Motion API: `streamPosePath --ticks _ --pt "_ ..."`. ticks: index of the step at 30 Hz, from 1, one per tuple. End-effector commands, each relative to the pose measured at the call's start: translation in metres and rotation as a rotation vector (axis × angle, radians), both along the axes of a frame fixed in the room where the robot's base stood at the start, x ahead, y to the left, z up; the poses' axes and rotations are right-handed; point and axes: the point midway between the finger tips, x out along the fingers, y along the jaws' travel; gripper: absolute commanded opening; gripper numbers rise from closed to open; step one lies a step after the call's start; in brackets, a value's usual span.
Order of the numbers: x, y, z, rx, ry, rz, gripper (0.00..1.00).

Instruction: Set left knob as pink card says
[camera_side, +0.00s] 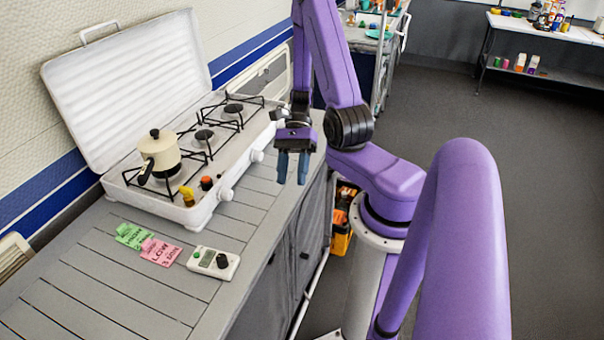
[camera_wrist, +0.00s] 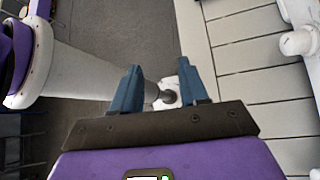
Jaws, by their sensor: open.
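The pink card (camera_side: 160,252) lies on the counter in front of the stove; its large word reads "LOW", and the smaller print below is too small to read surely. The white camp stove (camera_side: 205,213) has white knobs along its front: the leftmost knob (camera_side: 225,194) and another knob (camera_side: 257,155) farther right. I cannot read the knobs' settings. My gripper (camera_side: 292,180) hangs fingers down, open and empty, right of the knobs, near the counter's front edge. In the wrist view its blue fingers (camera_wrist: 160,78) are apart with nothing between them; a white knob (camera_wrist: 298,42) shows at the right edge.
A green card (camera_side: 132,236) partly underlies the pink card. A white timer-like box (camera_side: 213,262) lies beside them. A cream pot (camera_side: 160,155) stands on the left burner. Small yellow (camera_side: 187,196) and orange (camera_side: 206,183) items stand by the stove's front. The raised lid (camera_side: 130,85) closes off the back.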

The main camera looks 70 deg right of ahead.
Motion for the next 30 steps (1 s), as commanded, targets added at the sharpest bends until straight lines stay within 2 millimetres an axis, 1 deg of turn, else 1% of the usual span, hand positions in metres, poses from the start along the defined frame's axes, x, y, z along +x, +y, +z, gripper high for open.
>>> streamPosePath --ticks 30 --pt "0.004 0.026 0.027 -0.126 -0.263 0.732 0.44"
